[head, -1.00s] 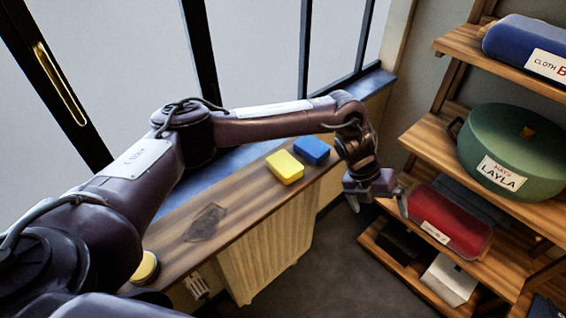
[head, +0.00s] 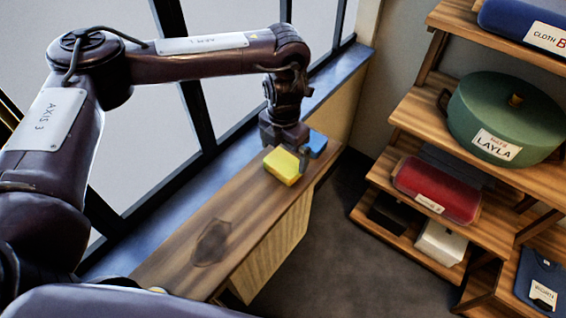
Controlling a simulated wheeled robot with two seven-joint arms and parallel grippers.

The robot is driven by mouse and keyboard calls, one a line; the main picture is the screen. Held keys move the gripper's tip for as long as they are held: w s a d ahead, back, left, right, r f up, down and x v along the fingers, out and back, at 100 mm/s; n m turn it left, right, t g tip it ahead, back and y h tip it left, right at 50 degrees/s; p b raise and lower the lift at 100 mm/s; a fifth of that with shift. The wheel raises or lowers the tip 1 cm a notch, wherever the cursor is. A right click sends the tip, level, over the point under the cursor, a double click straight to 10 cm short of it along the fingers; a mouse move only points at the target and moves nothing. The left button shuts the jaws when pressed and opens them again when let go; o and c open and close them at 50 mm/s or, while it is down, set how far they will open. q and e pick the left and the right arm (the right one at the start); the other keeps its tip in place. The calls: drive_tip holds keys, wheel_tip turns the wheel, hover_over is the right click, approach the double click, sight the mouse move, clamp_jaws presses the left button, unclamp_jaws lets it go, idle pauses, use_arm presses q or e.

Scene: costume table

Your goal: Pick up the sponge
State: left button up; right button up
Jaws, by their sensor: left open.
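A yellow block-shaped sponge (head: 282,168) lies on the wooden ledge top. A blue block of similar shape (head: 317,143) lies just behind it to the right, partly hidden by my gripper. My left gripper (head: 286,157) is open, pointing down right at the far side of the yellow sponge. One finger shows at the sponge's right side, between it and the blue block. The other finger is mostly hidden, so I cannot tell whether either touches the sponge. My right gripper is out of view.
The wooden ledge (head: 185,270) runs along the window, with a dark patch (head: 212,243) on its bare near part. Wooden shelves (head: 408,125) at right hold a green round case (head: 505,118), a red case (head: 437,190) and other labelled items. Floor between is clear.

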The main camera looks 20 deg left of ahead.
sight(283, 163)
use_arm(q)
drive_tip(key=f, duration=0.3)
drive_tip(key=shift+s+f+p, duration=0.1)
drive_tip(key=shift+s+p, duration=0.1)
drive_tip(key=shift+p, duration=0.1)
drive_tip(key=shift+f, duration=0.15)
drive_tip(key=c, duration=0.7)
drive_tip(key=shift+c, duration=0.5)
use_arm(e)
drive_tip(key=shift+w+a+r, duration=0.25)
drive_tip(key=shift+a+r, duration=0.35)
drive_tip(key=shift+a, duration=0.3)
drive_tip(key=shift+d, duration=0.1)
use_arm(q)
drive_tip(key=shift+r, duration=0.2)
drive_tip(key=shift+w+r, duration=0.1)
drive_tip(key=shift+r, duration=0.2)
wheel_tip(283, 163, up, 19)
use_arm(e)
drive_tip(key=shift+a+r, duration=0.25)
